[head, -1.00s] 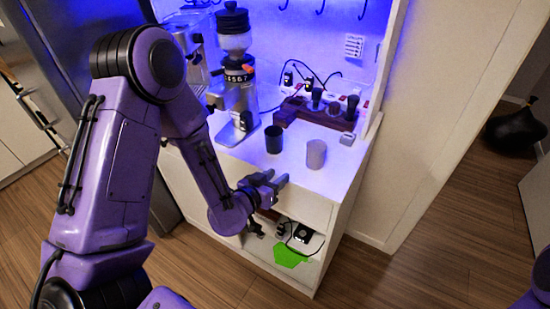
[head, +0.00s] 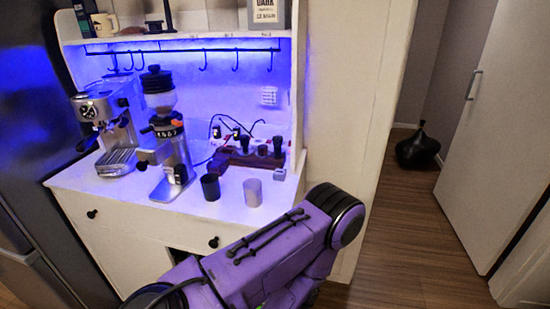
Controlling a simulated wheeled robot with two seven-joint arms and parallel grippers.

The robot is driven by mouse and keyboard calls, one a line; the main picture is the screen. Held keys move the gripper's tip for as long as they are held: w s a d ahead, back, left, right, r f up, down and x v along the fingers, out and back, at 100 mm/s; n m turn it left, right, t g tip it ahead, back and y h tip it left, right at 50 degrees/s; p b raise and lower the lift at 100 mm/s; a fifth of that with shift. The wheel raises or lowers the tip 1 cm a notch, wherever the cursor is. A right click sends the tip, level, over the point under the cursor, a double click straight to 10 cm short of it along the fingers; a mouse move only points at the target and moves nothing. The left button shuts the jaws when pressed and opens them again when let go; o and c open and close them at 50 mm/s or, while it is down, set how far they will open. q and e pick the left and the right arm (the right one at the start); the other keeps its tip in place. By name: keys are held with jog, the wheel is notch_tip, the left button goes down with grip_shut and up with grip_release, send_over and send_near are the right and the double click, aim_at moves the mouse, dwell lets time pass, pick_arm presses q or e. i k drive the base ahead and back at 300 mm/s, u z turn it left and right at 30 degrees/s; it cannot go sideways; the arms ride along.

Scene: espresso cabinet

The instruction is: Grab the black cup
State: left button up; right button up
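The black cup (head: 210,187) stands upright on the white cabinet counter in the head view, just right of the grinder's base. A light grey cup (head: 252,192) stands close to its right, with a small gap between them. Nothing is around or touching the black cup, and its dark opening faces up. One of my purple arms crosses the lower middle and right of the view, its bend in front of the cabinet's right side. Neither gripper is in view.
The grinder (head: 166,140) and the espresso machine (head: 107,125) stand left of the cups. A dark wooden stand (head: 240,160) with tampers is behind them, and a small grey box (head: 279,174) is at right. Hooks (head: 203,60) hang above. The counter's front edge before the cups is clear.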

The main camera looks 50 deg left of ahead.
aim_at(211, 188)
jog(key=z, duration=0.15)
jog(key=i, duration=1.05)
jog(key=u, duration=2)
